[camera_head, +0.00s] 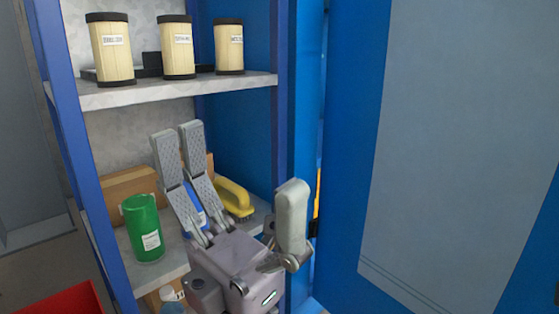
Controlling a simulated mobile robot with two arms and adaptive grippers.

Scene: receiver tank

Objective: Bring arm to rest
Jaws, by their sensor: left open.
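My left gripper (235,160) is in front of the blue cabinet's lower shelf (172,262). It is open, with two grey fingers on the left and one on the right spread wide apart. Nothing is between the fingers. They overlap the view of a blue container (198,205) and partly of a yellow brush (234,198) behind them. I cannot tell how near they are to these things. My right gripper is not in view.
Three cream canisters (112,52) with dark lids stand on the upper shelf (180,88). A green can (143,228) and cardboard box (130,184) are on the lower shelf. A blue door (345,130) fills the right. A red object (65,302) is bottom left.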

